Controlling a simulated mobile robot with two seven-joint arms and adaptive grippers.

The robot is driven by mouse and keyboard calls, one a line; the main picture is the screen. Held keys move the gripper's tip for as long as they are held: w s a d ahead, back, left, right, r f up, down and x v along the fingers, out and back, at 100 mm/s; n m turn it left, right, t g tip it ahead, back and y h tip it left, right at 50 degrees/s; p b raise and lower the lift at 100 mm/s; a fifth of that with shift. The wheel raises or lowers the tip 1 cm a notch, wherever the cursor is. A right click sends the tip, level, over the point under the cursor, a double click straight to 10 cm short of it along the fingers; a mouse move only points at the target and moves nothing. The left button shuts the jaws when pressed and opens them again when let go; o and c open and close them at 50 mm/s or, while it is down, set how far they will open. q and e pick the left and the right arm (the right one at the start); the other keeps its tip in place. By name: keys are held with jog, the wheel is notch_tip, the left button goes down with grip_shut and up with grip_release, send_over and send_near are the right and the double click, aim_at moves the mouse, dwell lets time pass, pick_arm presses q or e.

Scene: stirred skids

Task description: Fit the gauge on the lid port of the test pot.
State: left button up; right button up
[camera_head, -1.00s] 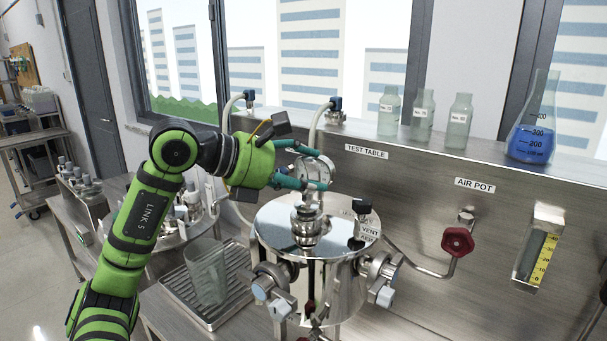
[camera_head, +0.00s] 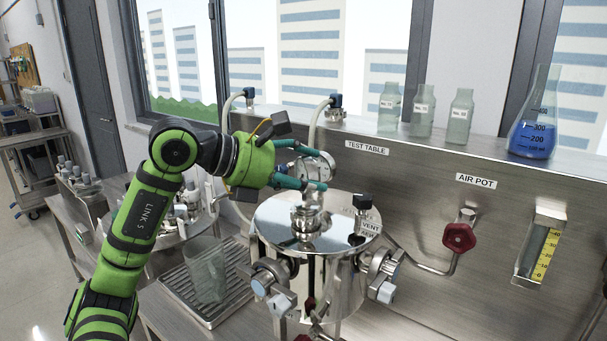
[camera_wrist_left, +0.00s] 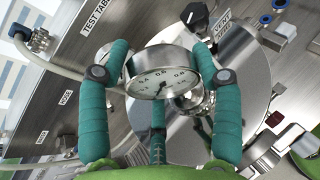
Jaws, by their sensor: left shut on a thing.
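My left gripper (camera_head: 305,168) is shut on the gauge (camera_head: 319,165), a round metal body with a white dial. The gauge also shows between the teal fingers in the left wrist view (camera_wrist_left: 163,78), dial towards the camera. The test pot (camera_head: 338,280) is a shiny steel pot with clamps round its rim. The metal lid port (camera_head: 305,222) stands on its lid. The gauge is above the port and looks tilted; I cannot tell whether its stem touches the port. My right gripper is not in view.
A black-knobbed vent valve (camera_head: 362,203) stands on the lid, right of the port. A red air valve (camera_head: 459,238) and a panel are at the right. A clear beaker (camera_head: 207,275) stands on a drain tray (camera_head: 180,285) at left. Bottles and a blue flask (camera_head: 532,140) line the shelf.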

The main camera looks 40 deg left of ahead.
pick_arm(q)
jog(key=shift+f, duration=0.1)
jog(key=o, duration=1.3)
jog(key=shift+o, duration=0.8)
jog(key=shift+r+p, duration=2.65)
jog(key=shift+r, duration=1.4)
